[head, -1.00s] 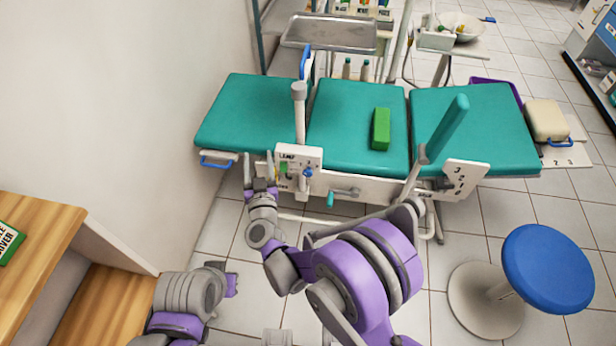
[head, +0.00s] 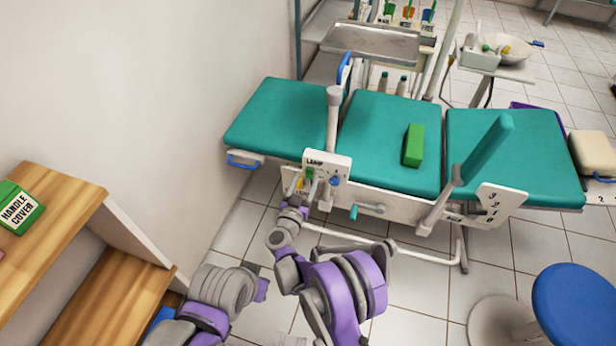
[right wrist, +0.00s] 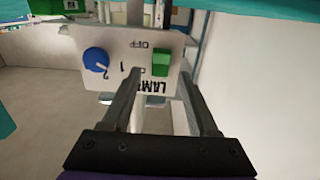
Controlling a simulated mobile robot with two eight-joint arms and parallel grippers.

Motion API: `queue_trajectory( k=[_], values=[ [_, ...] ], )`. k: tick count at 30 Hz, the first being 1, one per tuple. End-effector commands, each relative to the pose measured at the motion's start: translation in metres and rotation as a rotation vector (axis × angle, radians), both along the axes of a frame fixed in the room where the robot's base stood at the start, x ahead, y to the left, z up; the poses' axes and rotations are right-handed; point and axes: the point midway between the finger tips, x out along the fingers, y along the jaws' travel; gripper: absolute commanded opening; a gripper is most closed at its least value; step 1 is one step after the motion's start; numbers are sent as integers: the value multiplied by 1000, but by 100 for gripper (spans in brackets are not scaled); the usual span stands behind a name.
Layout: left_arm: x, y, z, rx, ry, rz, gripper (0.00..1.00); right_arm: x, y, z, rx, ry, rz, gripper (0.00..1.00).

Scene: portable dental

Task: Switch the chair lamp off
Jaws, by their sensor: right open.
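The white lamp panel (head: 342,166) is on the near side of the teal dental chair, marked LAMP. It carries a green switch (head: 309,173) and a blue knob (head: 335,181). In the right wrist view the panel appears upside down, with the green switch (right wrist: 161,63) beside the word OFF and the blue knob (right wrist: 96,60) by the numbers 1 and 2. My right gripper (head: 306,188) is open and empty at the panel's left part. In the wrist view its fingers (right wrist: 160,76) straddle the line to the green switch; contact cannot be told. My left gripper is not visible.
The teal chair (head: 285,115) holds a green block (head: 413,146). A crank with a teal handle (head: 353,212) sits right of the panel. A blue stool (head: 575,305) stands at lower right, a wooden shelf (head: 75,215) at left. A metal tray (head: 370,43) is behind the chair.

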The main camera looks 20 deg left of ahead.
Motion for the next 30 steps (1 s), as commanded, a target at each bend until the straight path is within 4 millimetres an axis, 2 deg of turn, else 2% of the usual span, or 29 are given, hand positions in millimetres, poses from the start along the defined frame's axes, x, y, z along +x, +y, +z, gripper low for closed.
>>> queue_trajectory(
  k=[6, 15, 25, 30],
  values=[
    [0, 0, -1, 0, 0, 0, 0, 18, 0, 0, -1, 0, 1, 60],
    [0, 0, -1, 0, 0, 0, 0, 20, -1, 0, -1, 0, 1, 58],
    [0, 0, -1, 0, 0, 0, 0, 20, -1, 0, 0, 0, 1, 0],
    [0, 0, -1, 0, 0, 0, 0, 20, -1, 0, 0, 0, 1, 0]
  ],
)
